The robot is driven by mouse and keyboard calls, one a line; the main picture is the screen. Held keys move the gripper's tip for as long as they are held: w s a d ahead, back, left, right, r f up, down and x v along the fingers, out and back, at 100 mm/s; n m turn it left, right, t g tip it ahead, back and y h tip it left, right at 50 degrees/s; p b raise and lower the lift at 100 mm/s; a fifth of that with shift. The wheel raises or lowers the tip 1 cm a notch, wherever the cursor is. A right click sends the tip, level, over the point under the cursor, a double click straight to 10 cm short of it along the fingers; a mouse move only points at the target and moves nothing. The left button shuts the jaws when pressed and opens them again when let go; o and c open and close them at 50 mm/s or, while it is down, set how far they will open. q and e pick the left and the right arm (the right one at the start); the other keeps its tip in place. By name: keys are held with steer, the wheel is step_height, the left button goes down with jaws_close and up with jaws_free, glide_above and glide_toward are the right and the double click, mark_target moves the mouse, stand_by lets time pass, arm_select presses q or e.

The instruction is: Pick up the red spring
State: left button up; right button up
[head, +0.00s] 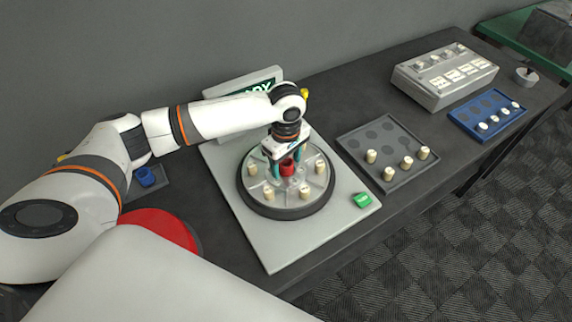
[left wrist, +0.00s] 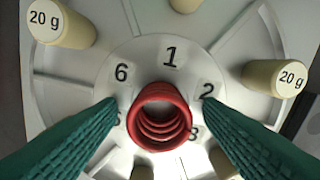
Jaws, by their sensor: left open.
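The red spring (head: 287,167) stands at the middle of the round numbered turntable (head: 290,208). In the left wrist view the red spring (left wrist: 159,117) is seen from above, with its coils and open centre showing. My left gripper (head: 286,168) points down over the turntable. Its two green fingers are open, one on each side of the spring, and the left wrist view shows the gap (left wrist: 160,108) around it. I cannot tell whether the fingers touch the spring. My right gripper is not in view.
Several cream weights (left wrist: 275,77), some marked 20 g, stand around the turntable close to the fingers. The turntable sits on a grey base plate with a green button (head: 362,200). A grey tray (head: 378,133), blue tray (head: 467,112) and grey box (head: 432,90) stand to the right.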

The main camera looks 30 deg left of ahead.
arm_select(q)
steer(key=c, duration=1.1)
steer(key=shift+r, duration=0.15)
